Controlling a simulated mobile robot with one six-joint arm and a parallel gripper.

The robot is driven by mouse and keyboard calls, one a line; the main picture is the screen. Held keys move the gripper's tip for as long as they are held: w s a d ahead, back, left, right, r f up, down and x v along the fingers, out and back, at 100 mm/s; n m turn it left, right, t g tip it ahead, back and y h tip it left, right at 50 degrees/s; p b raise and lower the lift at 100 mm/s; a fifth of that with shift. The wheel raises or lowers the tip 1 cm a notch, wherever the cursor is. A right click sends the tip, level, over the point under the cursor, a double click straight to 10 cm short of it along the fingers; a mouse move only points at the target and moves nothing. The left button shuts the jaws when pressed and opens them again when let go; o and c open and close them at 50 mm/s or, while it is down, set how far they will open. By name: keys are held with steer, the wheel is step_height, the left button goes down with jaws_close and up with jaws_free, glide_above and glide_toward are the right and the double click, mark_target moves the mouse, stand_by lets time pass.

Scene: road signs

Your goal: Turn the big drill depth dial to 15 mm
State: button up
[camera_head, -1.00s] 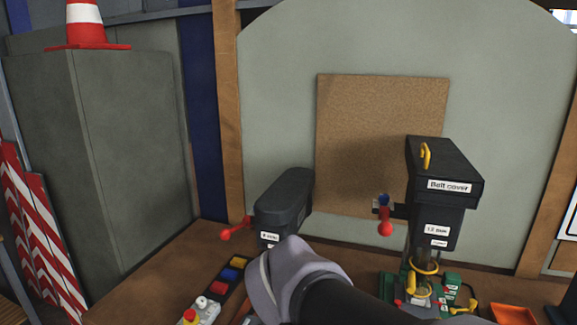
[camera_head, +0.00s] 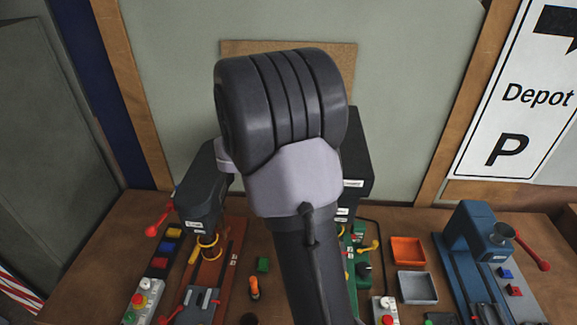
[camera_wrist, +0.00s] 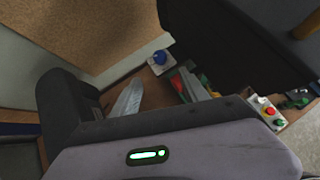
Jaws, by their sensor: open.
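The big drill (camera_head: 358,150) has a black head and a green base, and stands largely behind my arm in the head view. Its black head also fills the upper right of the wrist view (camera_wrist: 225,40). A blue knob on a pale plate (camera_wrist: 158,57), which looks like the depth dial, shows beside that head; its scale is unreadable. A red part (camera_wrist: 176,82) is just below it. My gripper (camera_wrist: 160,92) is open, its grey fingers below the knob and apart from it. In the head view my arm hides the gripper and the dial.
The smaller drill (camera_head: 203,185) with an orange-brown base stands close on the left. Orange (camera_head: 407,250) and grey (camera_head: 417,287) trays lie right of the big drill. A blue machine (camera_head: 480,235) stands further right. A cork board (camera_head: 235,48) is behind.

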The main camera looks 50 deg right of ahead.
steer(key=x, duration=1.1)
steer(key=shift+w+d+r, duration=0.1)
steer(key=shift+d, duration=0.5)
steer(key=shift+f, duration=0.2)
steer(key=shift+w+d+f, duration=0.1)
steer(key=shift+f, duration=0.15)
steer(key=shift+w+d+f, duration=0.15)
steer(key=shift+d+f, duration=0.2)
steer(key=shift+d, duration=0.3)
steer(key=shift+a+r, duration=0.1)
steer(key=shift+a, duration=0.1)
steer(key=shift+c, duration=0.2)
steer(key=shift+a, duration=0.1)
steer(key=c, duration=0.3)
jaws_close()
